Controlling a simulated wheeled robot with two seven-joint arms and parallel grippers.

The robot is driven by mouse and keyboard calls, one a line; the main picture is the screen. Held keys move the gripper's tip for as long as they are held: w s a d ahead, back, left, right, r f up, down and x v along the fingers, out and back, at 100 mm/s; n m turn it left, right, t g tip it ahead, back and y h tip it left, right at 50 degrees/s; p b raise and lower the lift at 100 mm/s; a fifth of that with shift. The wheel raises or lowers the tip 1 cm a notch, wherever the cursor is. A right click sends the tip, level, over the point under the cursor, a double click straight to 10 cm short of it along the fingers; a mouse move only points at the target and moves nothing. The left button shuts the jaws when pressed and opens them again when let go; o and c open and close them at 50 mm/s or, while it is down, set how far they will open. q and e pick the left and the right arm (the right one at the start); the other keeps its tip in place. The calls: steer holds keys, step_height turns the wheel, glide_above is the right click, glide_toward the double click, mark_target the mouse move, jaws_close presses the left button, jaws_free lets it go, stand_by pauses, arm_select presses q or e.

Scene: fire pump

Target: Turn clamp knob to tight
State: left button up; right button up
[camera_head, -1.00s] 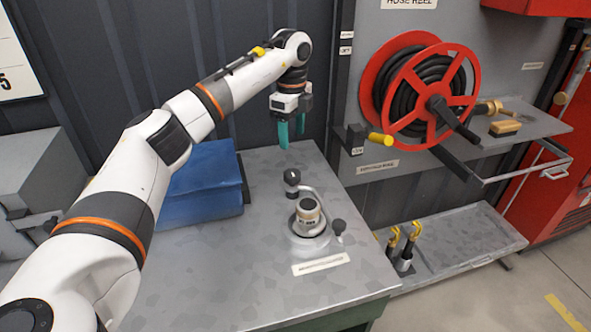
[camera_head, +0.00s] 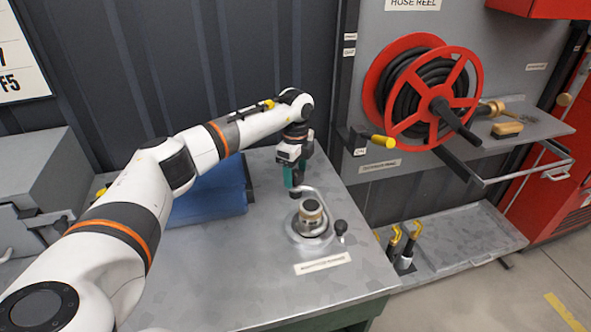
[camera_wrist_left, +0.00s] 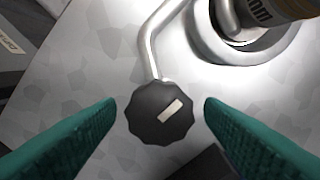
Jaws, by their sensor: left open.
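The clamp knob (camera_wrist_left: 160,112) is black and scalloped with a pale bar mark slanting on its top, at the end of a bent metal arm (camera_wrist_left: 150,45). In the head view it is mostly hidden by my left gripper (camera_head: 292,178). My left gripper points down over the knob. In the left wrist view its teal fingers (camera_wrist_left: 160,106) stand open on either side of the knob, with gaps showing on both sides. My right gripper is not in view.
A second small black knob (camera_head: 341,227) stands at the fixture's right. A blue box (camera_head: 209,195) lies behind my left arm. The hose reel (camera_head: 430,95) and its shelf are to the right. The front of the bench is clear.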

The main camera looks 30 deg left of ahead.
arm_select(q)
steer(key=c, duration=1)
